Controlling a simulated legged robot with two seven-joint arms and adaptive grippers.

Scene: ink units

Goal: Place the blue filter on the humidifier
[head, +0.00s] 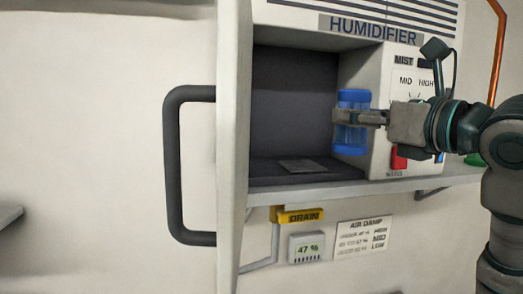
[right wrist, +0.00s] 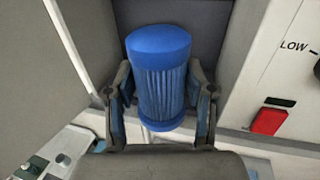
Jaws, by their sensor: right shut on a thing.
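The blue filter (head: 352,138) is a ribbed cylinder with solid blue caps. My right gripper (head: 362,117) is shut on it from the right and holds it upright in front of the humidifier's opening, near its right edge. The right wrist view shows the filter (right wrist: 160,85) between the two fingers of the gripper (right wrist: 162,105). The humidifier (head: 415,75) is a pale unit with a dark, empty recess (head: 290,105). A flat grey plate (head: 302,166) lies on the recess floor. My left gripper is not in view.
A white door or panel edge with a black handle (head: 190,165) stands left of the recess. A red switch (head: 399,158) is behind my right gripper.

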